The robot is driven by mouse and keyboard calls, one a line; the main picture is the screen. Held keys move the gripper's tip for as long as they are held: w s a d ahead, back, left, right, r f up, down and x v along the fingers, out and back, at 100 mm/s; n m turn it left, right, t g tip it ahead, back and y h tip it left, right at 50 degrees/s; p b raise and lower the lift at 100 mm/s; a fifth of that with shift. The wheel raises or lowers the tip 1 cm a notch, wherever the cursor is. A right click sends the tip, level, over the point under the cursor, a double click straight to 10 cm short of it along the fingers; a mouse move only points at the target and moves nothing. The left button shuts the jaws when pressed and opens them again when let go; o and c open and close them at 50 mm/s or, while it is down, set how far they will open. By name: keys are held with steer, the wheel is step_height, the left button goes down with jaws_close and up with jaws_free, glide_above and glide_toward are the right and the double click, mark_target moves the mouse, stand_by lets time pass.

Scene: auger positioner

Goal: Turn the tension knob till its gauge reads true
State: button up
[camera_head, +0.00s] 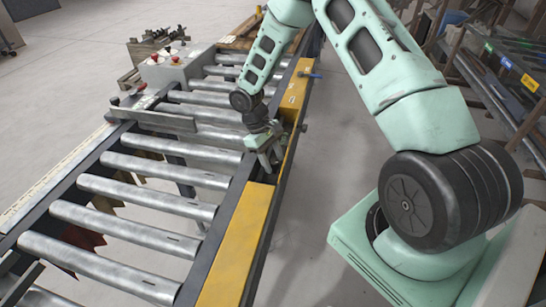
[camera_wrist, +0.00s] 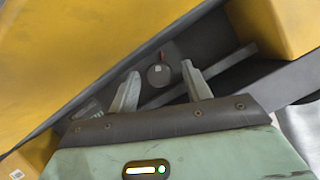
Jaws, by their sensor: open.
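A small round grey knob or dial (camera_wrist: 158,76) with a pale mark on its face sits in the dark recess between yellow covers in the wrist view. No gauge reading can be made out. My gripper (camera_wrist: 160,72) is open, its fingers on either side of the knob in the picture; contact cannot be told. In the head view my gripper (camera_head: 268,160) is down at the conveyor's right rail, hiding the knob.
Yellow covers (camera_head: 240,245) line the rail before and beyond my gripper. A blue handle (camera_head: 309,75) juts out farther along. Metal rollers (camera_head: 130,229) lie left. A grey box (camera_head: 172,68) with red knobs stands on the far side.

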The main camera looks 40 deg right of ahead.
steer(key=shift+s+f, duration=0.1)
steer(key=shift+f, duration=0.15)
steer(key=c, duration=1)
steer(key=n+h+b, duration=0.1)
steer(key=n, duration=0.2)
steer(key=n+t+h+b, duration=0.1)
steer(key=n, duration=0.1)
steer(key=shift+a+n, duration=0.15)
steer(key=shift+n, duration=0.25)
steer(key=n+t+b, duration=0.1)
steer(key=n, duration=0.2)
steer(key=n+t+b, duration=0.1)
steer(key=n, duration=0.1)
steer(key=shift+s+n+h+b, duration=0.15)
steer(key=shift+n+h+b, duration=0.15)
steer(key=shift+n+h, duration=0.1)
steer(key=shift+r+t, duration=0.1)
steer(key=shift+t, duration=0.2)
